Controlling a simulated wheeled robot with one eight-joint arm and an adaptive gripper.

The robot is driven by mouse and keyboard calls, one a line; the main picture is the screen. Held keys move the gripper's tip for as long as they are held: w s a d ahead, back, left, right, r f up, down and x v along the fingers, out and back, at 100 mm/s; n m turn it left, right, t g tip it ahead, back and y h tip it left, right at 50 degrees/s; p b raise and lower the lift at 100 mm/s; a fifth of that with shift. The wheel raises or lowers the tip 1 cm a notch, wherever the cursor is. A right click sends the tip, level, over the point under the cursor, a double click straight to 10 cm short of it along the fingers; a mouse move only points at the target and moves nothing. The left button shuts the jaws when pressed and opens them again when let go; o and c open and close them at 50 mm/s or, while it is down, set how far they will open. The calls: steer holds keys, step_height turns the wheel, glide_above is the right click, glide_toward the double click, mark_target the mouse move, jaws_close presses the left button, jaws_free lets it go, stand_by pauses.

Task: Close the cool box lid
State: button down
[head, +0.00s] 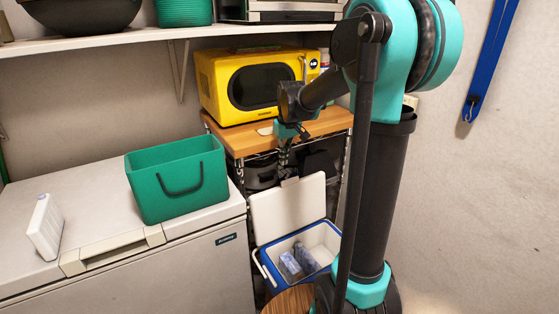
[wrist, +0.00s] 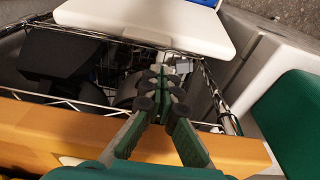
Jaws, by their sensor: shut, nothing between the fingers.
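The cool box (head: 318,243) is blue with a white inside and stands low beside the white chest freezer. Its white lid (head: 288,208) is open and stands up at the back, leaning towards the shelf rack. Pale blue packs (head: 298,260) lie inside the box. In the wrist view the lid (wrist: 150,22) is at the top, with a strip of the blue box (wrist: 205,2) beyond it. My gripper (head: 284,160) is shut and empty, pointing down just above and behind the lid's upper edge. In the wrist view the gripper (wrist: 162,95) is apart from the lid.
A rack with a wooden top (head: 250,140) carries a yellow microwave (head: 225,90) behind my gripper. Dark items (wrist: 60,60) sit on its wire shelf. The freezer (head: 90,200) with a green bin (head: 180,180) stands at left. A round wooden top (head: 290,300) is in front of the box.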

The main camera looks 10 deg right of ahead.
steer(key=f, duration=0.5)
steer(key=w+f, duration=0.1)
steer(key=f, duration=0.2)
steer(key=shift+a, duration=0.2)
